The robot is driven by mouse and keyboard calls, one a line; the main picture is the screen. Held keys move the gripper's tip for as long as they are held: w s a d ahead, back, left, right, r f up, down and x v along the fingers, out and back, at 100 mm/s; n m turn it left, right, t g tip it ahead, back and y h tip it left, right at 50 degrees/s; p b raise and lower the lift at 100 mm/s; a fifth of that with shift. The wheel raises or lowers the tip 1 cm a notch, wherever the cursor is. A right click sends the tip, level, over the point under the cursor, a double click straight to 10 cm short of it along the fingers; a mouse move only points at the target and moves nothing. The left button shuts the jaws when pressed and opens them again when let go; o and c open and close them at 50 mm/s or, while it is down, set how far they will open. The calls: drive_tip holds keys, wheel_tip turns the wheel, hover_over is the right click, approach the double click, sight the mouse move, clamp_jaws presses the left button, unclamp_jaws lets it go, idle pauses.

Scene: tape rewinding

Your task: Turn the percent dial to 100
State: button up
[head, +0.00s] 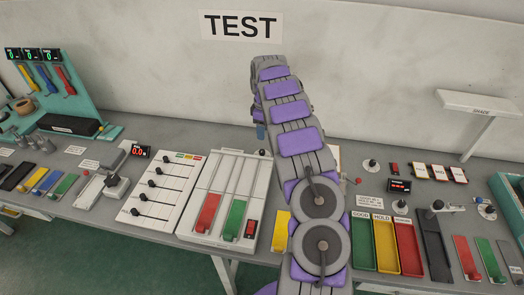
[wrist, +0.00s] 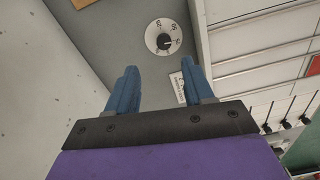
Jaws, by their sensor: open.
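The percent dial (wrist: 163,36) shows in the wrist view as a round white disc with dark markings and a black knob at its middle. It lies on a grey surface ahead of my fingertips, near the top centre. Its exact setting is too small to read. My gripper (wrist: 158,72) is open, with its two blue fingers apart and nothing between them. The dial is beyond the fingers and apart from them. A small white label (wrist: 178,88) lies by the right finger.
In the wrist view, a white panel with slots (wrist: 255,45) stands right of the dial. The head view shows a slider panel (head: 160,188), a tray with red and green blocks (head: 228,195), and sorting bins (head: 384,245). A TEST sign (head: 241,25) hangs on the wall.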

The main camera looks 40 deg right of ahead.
sight(262, 151)
drive_tip(key=f, duration=0.3)
drive_tip(key=f+b, duration=0.1)
drive_tip(key=f, duration=0.2)
drive_tip(key=a+f+b, duration=0.1)
drive_tip(key=f, duration=0.2)
drive_tip(key=shift+a+f, duration=0.1)
drive_tip(key=shift+f, duration=0.3)
drive_tip(key=shift+d+f, duration=0.55)
drive_tip(key=shift+a, duration=0.15)
drive_tip(key=shift+a+r, duration=0.2)
drive_tip(key=shift+a, duration=0.15)
drive_tip(key=shift+c, duration=1.3)
drive_tip(key=shift+s+d+f, duration=0.1)
drive_tip(key=shift+d, duration=0.1)
clamp_jaws()
